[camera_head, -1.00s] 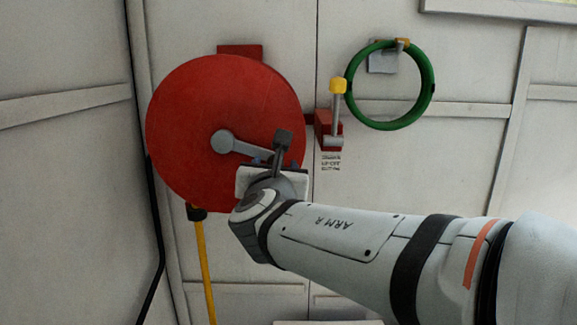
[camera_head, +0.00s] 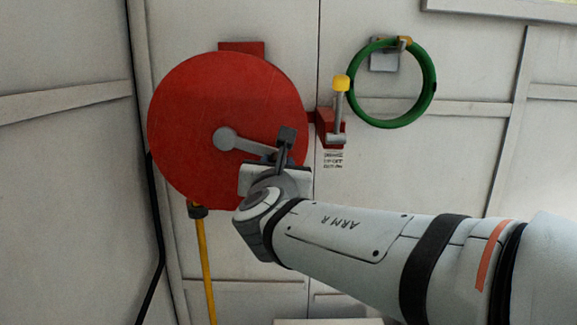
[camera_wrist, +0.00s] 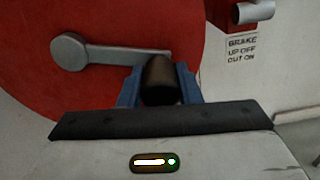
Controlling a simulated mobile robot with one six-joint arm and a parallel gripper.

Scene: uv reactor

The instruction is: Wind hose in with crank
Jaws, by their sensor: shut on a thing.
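The red hose reel (camera_head: 190,110) is mounted on the wall at the left. Its grey crank arm (camera_head: 247,146) runs from the hub to the right and slightly down. My gripper (camera_head: 281,158) is at the outer end of the crank. In the wrist view, the blue fingers of my gripper (camera_wrist: 158,88) are shut on the dark crank handle (camera_wrist: 159,78), one on each side. The grey crank arm (camera_wrist: 120,54) also shows there. The yellow hose (camera_head: 206,265) hangs down from a dark fitting (camera_head: 198,211) below the reel.
A brake lever with a yellow knob (camera_head: 341,83) stands up from a red box (camera_head: 325,127) right of the reel. A brake label (camera_wrist: 242,47) is below it. A green ring (camera_head: 430,92) hangs at the upper right. A black cable (camera_head: 157,270) runs down the left wall.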

